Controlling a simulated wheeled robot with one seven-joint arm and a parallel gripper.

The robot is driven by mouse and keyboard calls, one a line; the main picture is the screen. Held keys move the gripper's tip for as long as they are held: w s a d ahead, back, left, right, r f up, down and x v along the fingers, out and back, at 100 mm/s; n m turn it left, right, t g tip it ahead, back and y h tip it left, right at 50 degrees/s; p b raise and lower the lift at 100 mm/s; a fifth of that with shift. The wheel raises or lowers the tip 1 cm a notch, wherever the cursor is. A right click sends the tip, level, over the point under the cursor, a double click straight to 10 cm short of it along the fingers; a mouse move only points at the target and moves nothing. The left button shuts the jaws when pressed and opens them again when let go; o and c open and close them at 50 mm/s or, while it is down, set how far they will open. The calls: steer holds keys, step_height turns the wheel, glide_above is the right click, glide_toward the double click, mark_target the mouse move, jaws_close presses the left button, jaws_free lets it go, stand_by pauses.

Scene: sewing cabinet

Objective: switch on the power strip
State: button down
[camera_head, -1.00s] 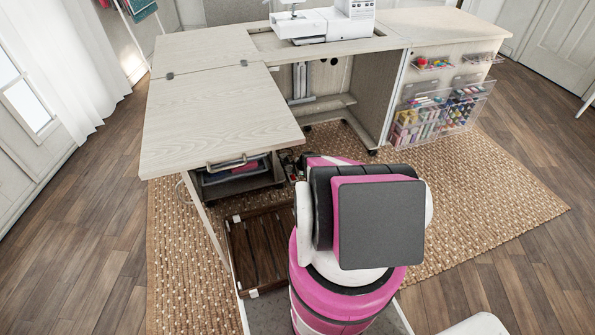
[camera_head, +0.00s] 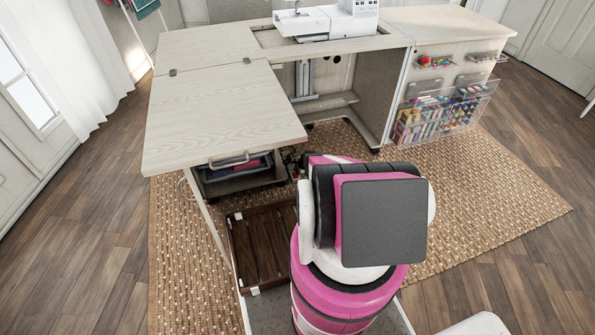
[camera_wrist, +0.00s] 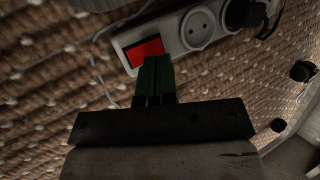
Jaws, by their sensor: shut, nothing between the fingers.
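The white power strip (camera_wrist: 167,35) lies on the woven rug in the wrist view, running from centre left toward the upper right. Its red rocker switch (camera_wrist: 144,53) is at the near left end, with a dark frame around it. An empty round socket (camera_wrist: 198,27) sits beside it, and a black plug (camera_wrist: 243,14) fills another socket. My gripper (camera_wrist: 156,61) has its green fingers together, with their tips over the lower right edge of the switch. I cannot tell whether they touch it. In the head view my arm hides the gripper.
The sewing cabinet's raised leaf (camera_head: 215,115) overhangs the floor left of my arm. A drawer unit (camera_head: 240,175) stands beneath it. A dark wooden panel (camera_head: 262,245) lies left of my base. A pale cable (camera_wrist: 105,75) runs beside the strip. The rug (camera_head: 490,190) is clear at right.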

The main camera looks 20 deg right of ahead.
steer(key=shift+x, duration=1)
steer(key=shift+r, duration=0.15)
steer(key=shift+v, duration=2.9)
